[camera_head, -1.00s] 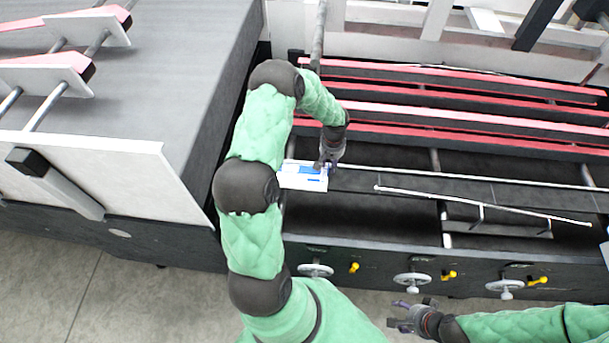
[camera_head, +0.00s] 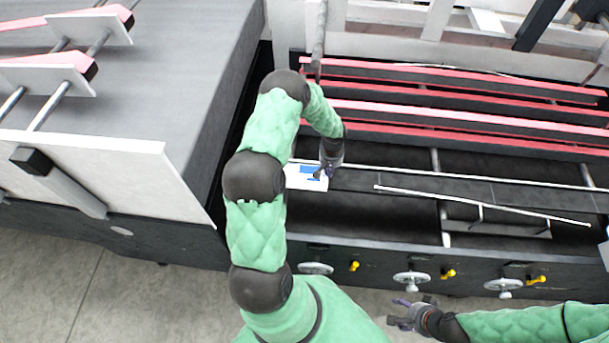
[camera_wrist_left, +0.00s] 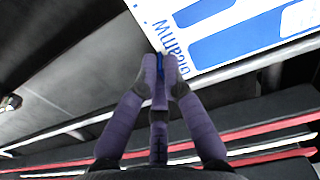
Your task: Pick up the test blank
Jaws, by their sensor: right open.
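The test blank (camera_head: 305,182) is a flat white piece with blue print, lying at the left end of the machine's dark front section. In the left wrist view the blank (camera_wrist_left: 235,40) shows large blue areas and lettering at the top. My left gripper (camera_head: 325,174) is at the blank's right part, and its forearm comes down from above. In the left wrist view the left gripper's fingertips (camera_wrist_left: 161,68) are close together at the blank's corner, with a little blue between them. Whether they clamp the blank is unclear. My right gripper (camera_head: 402,312) is open and empty, away from the blank.
Red-topped rails (camera_head: 450,117) run across the machine behind the blank. A thin white rod (camera_head: 480,205) slants to the right of it. Handwheels (camera_head: 412,279) and yellow knobs (camera_head: 447,274) line the front panel. A grey table section (camera_head: 150,90) stands to the left.

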